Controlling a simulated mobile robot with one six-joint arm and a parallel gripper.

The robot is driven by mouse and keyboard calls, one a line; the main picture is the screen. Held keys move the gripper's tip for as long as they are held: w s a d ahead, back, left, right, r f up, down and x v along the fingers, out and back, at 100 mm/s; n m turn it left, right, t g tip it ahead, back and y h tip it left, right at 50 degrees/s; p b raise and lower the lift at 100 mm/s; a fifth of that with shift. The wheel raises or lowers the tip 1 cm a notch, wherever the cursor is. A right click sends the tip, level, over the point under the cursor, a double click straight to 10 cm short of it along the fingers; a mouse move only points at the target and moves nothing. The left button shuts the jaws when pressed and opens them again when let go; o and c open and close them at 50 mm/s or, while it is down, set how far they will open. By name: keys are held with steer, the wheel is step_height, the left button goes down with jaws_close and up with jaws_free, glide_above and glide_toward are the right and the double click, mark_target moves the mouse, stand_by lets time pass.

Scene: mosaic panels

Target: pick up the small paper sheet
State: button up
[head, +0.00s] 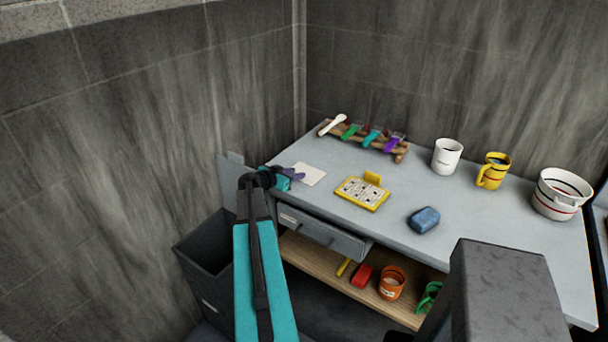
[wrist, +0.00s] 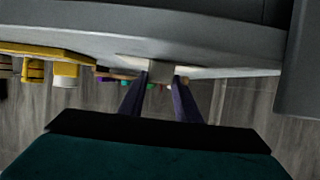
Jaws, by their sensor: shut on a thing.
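The small paper sheet (head: 310,175) is a thin, pale cream square at the left end of the grey table, near its edge. My gripper (head: 297,175) reaches in from the left, with its purple fingers at the sheet's left side. In the wrist view, the fingertips of my gripper (wrist: 161,78) are at a pale piece of the sheet (wrist: 134,71), close to the table surface. The gripper is shut on the sheet. I cannot tell whether the sheet is clear of the table.
A yellow-framed panel (head: 361,194) and a blue block (head: 424,220) lie right of the sheet. A wooden rack (head: 362,139) with coloured tools stands behind. A white mug (head: 447,156), yellow mug (head: 493,171) and white bucket (head: 560,194) are farther right. A dark bin (head: 208,262) stands below left.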

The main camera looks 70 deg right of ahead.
steer(key=shift+r, duration=0.2)
steer(key=shift+r+b, duration=1)
steer(key=shift+r, duration=0.25)
steer(key=shift+a+r, duration=0.15)
steer(key=shift+r, duration=0.1)
steer(key=s+a+r+b, duration=0.1)
steer(key=s+a, duration=0.1)
steer(key=a, duration=0.4)
steer(key=s+a+b, duration=0.1)
steer(key=s+a, duration=0.2)
steer(key=a, duration=0.3)
steer(key=shift+r+b, duration=0.35)
steer(key=shift+b, duration=0.05)
steer(key=shift+s+a+r+p, duration=0.1)
steer(key=shift+s+a+p, duration=0.15)
steer(key=shift+p, duration=0.9)
steer(key=a+p, duration=0.1)
steer(key=p, duration=0.5)
steer(key=shift+s+p, duration=0.2)
steer(key=shift+p, duration=0.1)
steer(key=shift+s+a+f+p, duration=0.15)
steer(key=shift+a+p, duration=0.25)
steer(key=shift+p, duration=0.8)
